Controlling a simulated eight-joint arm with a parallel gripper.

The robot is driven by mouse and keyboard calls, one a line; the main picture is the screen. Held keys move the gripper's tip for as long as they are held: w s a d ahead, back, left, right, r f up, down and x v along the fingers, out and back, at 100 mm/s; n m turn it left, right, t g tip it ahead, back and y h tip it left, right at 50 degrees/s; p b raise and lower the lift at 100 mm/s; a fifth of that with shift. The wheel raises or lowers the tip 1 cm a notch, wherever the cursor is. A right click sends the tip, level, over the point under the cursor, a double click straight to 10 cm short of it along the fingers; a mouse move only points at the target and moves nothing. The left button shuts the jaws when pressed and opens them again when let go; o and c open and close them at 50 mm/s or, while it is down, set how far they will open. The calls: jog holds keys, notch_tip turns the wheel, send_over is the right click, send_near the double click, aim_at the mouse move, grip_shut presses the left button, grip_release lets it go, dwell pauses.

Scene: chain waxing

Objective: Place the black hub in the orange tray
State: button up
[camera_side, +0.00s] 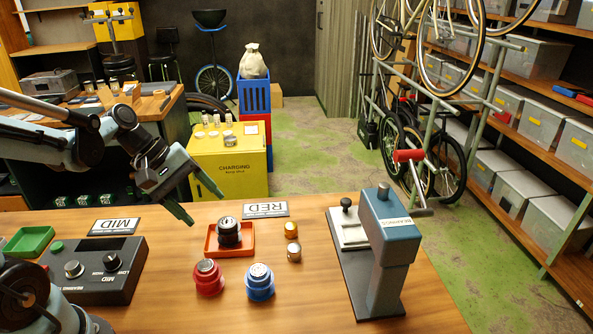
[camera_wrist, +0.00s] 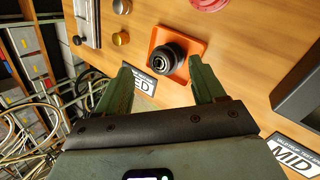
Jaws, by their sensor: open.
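The black hub (camera_side: 229,232) stands upright in the orange tray (camera_side: 209,251) on the wooden table. In the wrist view the hub (camera_wrist: 166,58) also sits inside the orange tray (camera_wrist: 196,48), with the tray rim around it. My gripper (camera_side: 207,203) is open and empty, above the table to the left of and behind the tray. Its two green fingers show in the wrist view (camera_wrist: 163,80), apart from the hub, with nothing between them. The hub's underside is hidden.
A red hub (camera_side: 208,278) and a blue hub (camera_side: 260,282) stand in front of the tray. A bearing press (camera_side: 385,250) stands farther right, a control box (camera_side: 97,270) left. A RED sign (camera_side: 265,209) lies behind.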

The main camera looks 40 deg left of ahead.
jog(key=d+r+m+t+y, duration=0.1)
jog(key=m, duration=0.3)
jog(key=s+d+r+m+t+y, duration=0.1)
jog(key=d+m+y, duration=0.1)
jog(key=m, duration=0.3)
jog(key=d+r+m+y, duration=0.1)
jog(key=m, duration=0.3)
jog(key=shift+s+d+m+t+y, duration=0.2)
jog(key=shift+m+t+y, duration=0.1)
jog(key=shift+t, duration=0.1)
dwell(0.3)
